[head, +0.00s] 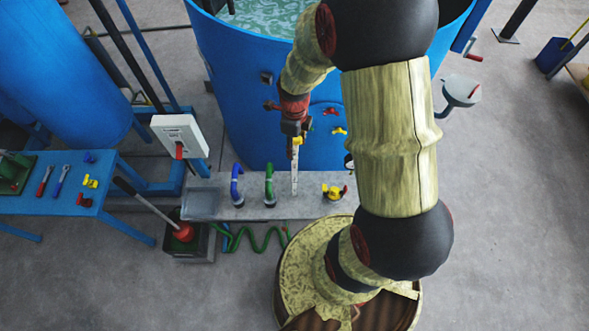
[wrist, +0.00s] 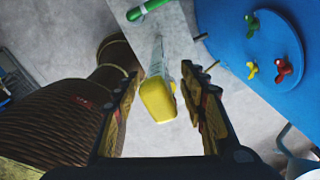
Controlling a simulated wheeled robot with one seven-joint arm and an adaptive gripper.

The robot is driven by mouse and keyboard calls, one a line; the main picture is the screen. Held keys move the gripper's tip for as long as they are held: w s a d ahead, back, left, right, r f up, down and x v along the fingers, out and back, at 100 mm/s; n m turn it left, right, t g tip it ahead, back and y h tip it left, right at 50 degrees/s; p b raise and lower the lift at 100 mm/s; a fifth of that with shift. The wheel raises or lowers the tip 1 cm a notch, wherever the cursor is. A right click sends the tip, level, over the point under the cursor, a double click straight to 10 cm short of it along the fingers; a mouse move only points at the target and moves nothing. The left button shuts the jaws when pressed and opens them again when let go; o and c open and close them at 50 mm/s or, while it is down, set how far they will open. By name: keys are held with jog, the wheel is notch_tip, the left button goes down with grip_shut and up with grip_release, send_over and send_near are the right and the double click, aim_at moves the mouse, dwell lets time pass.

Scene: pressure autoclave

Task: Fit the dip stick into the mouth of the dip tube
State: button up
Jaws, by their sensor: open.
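The dip stick (head: 295,172) is a pale graduated strip with a yellow top, and it stands about upright over the grey bench. Its lower end appears to meet the bench top, where I cannot make out the mouth of the dip tube. My gripper (head: 296,136) is right above and around the yellow top. In the wrist view my gripper (wrist: 162,78) is open, with the yellow top of the dip stick (wrist: 157,100) between its fingers. A gap shows on the right side; the left finger is closer.
On the grey bench (head: 320,206) a blue pipe (head: 236,185) and a green pipe (head: 269,185) stand left of the stick, and a yellow valve (head: 334,192) right of it. The large blue vessel (head: 245,120) is behind. A blue tool table (head: 45,205) stands left.

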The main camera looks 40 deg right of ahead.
jog(key=shift+s+f, duration=0.1)
jog(key=shift+f, duration=0.05)
jog(key=shift+c, duration=1)
grip_shut()
